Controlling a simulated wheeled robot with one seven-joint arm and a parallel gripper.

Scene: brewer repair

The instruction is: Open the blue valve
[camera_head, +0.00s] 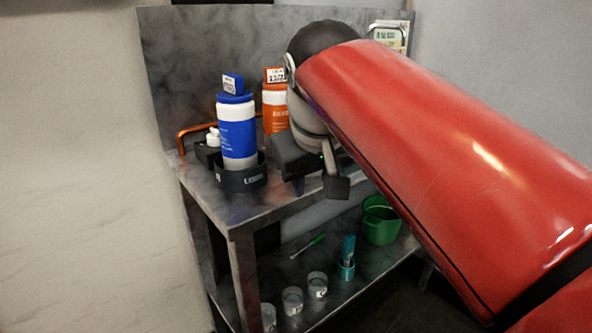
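A white bottle with a blue label (238,135) stands upright in a dark round holder (243,181) at the front left of the metal table. Its top carries a blue part with a white printed tag, which I take as the blue valve (233,85). An orange bottle with an orange top (275,104) stands behind it to the right, partly hidden by my arm. My gripper (337,186) is right of the blue bottle and apart from it, near the table's front edge. Only part of its fingers shows, so its opening is unclear.
A copper pipe (190,130) and small white-topped item (213,137) are left of the bottles. My red arm covers the right side.

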